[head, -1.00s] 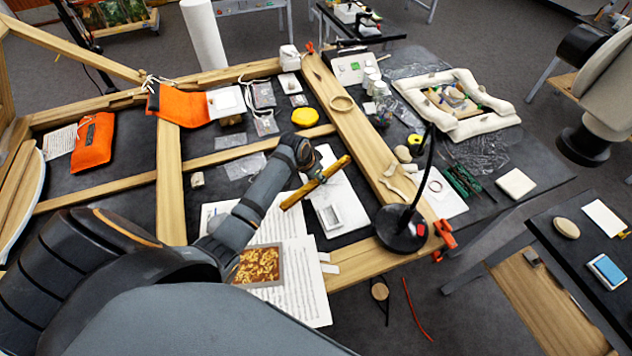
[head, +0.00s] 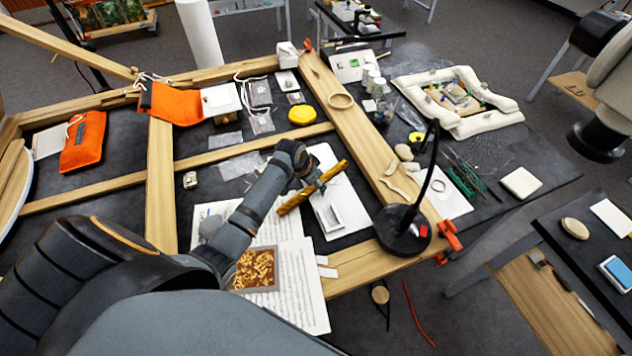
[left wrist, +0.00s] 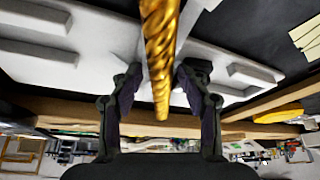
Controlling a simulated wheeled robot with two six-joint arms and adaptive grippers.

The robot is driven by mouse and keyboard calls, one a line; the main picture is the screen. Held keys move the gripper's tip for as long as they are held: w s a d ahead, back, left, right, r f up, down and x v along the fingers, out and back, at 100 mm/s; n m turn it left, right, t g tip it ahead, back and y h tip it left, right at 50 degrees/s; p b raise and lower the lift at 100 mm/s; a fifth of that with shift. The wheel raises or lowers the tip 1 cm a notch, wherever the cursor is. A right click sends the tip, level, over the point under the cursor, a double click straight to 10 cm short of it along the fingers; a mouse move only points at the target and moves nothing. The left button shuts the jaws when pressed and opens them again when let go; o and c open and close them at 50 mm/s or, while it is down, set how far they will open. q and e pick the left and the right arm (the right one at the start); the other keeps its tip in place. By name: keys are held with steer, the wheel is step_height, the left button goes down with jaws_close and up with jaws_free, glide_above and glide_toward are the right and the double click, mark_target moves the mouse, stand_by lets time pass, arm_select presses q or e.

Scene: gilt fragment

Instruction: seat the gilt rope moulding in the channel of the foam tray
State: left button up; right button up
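The gilt rope moulding (head: 312,188) is a twisted gold rod. My left gripper (head: 309,172) has its fingers on either side of it and appears to hold it near its middle. In the left wrist view the moulding (left wrist: 160,60) runs between the two fingers (left wrist: 160,82). The white foam tray (head: 326,156) lies flat on the dark bench under the gripper, with raised blocks and a recess at its near end. The moulding lies slantwise across the view of the tray and appears raised above it. Its lower left end overhangs the printed sheets. My right gripper is out of view.
Printed sheets (head: 302,290) and a box of gold flakes (head: 256,269) lie in front. A black lamp (head: 403,232) stands right of the tray, on a wooden beam (head: 352,121). A yellow disc (head: 302,115) lies behind. Orange clamps (head: 448,236) grip the beam end.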

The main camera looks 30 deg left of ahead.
arm_select(q)
steer(key=v, duration=1.2)
steer(key=shift+r+b, duration=0.3)
steer(key=shift+b, duration=0.1)
steer(key=shift+a, duration=0.1)
